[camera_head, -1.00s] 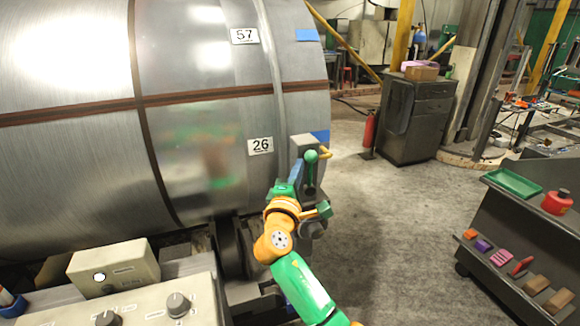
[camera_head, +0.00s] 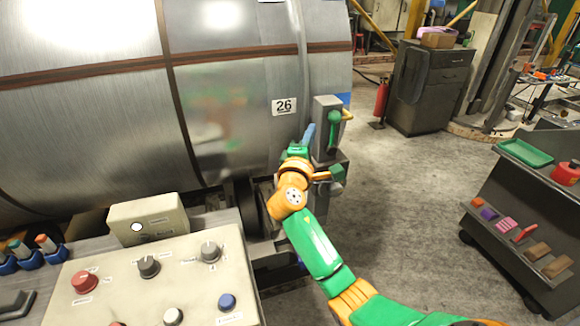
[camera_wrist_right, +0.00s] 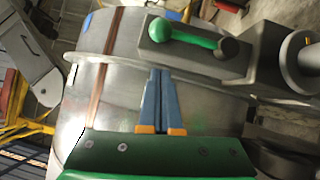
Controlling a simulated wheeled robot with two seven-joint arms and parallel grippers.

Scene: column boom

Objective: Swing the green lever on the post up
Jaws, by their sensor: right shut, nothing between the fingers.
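The green lever (camera_head: 333,130) is on the grey post (camera_head: 321,108), beside the right end of the big metal drum. In the head view it stands roughly upright, with its round knob at the top. In the right wrist view the lever (camera_wrist_right: 187,36) lies across the grey housing (camera_wrist_right: 240,66), with its ball end at the left. My right gripper (camera_head: 309,128) is just left of the lever, with a small gap. Its blue fingers (camera_wrist_right: 160,72) are shut together and empty. My left gripper is not in view.
The metal drum (camera_head: 90,120) fills the left. A control panel (camera_head: 185,265) with knobs and a small box (camera_head: 148,218) are at the front left. A dark tool cart (camera_head: 535,215) stands at the right. Floor between cart and post is open.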

